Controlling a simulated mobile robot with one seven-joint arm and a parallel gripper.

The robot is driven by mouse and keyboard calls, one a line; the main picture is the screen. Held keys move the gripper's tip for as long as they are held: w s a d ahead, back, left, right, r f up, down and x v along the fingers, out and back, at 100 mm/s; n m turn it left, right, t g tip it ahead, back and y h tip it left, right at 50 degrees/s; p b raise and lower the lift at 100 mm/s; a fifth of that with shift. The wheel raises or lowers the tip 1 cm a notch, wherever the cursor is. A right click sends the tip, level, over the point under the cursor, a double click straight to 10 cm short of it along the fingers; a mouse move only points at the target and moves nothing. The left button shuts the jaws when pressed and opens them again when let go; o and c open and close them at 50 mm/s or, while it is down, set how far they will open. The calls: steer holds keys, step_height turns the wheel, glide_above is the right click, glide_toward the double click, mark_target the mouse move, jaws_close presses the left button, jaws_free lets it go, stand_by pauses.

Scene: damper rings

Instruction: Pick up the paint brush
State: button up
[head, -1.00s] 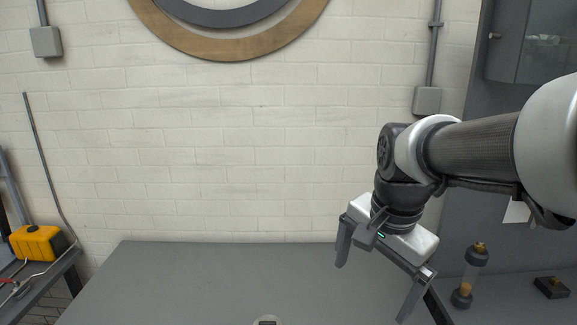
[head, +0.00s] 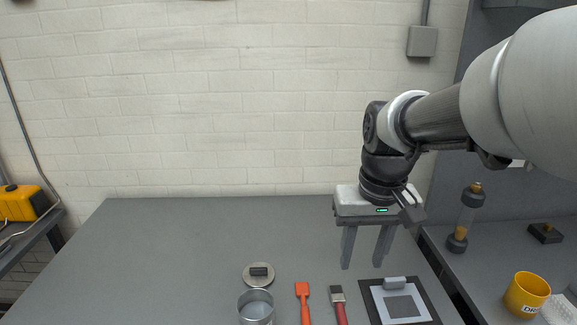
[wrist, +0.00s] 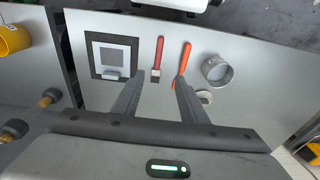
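The paint brush (head: 339,303) has a red handle and a grey head; it lies on the grey table near the front, its lower end cut off by the head view's edge. In the wrist view the whole brush (wrist: 158,57) shows, its head toward my gripper. My gripper (head: 362,267) points down above the table, open and empty, a little behind and to the right of the brush head in the head view. In the wrist view the open fingers (wrist: 159,78) stand on either side of the brush head in the picture, with the brush apart from them.
An orange tool (head: 303,301) lies left of the brush. A metal cup (head: 256,308) and a round disc (head: 259,282) stand further left. A dark-framed board (head: 425,300) lies right of the brush. A yellow mug (head: 525,295) stands on the right bench. The table's back left is clear.

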steer(key=g+b, duration=0.1)
steer(key=b, duration=0.1)
glide_above(344, 321)
step_height(344, 321, down, 7)
steer(key=f, duration=0.4)
steer(key=f+b, duration=0.1)
steer(key=f, duration=0.2)
steer(key=f+b, duration=0.1)
steer(key=f, duration=0.3)
steer(key=shift+s+d+f, duration=0.2)
steer(key=shift+d+f, duration=0.1)
steer(key=shift+d, duration=0.1)
steer(key=f, duration=0.1)
steer(key=f+b, duration=0.1)
steer(key=f, duration=0.2)
steer(key=shift+w+a+b, duration=0.25)
steer(key=shift+a+b, duration=0.05)
steer(key=shift+a, duration=0.1)
steer(key=shift+f, duration=0.65)
jaws_close()
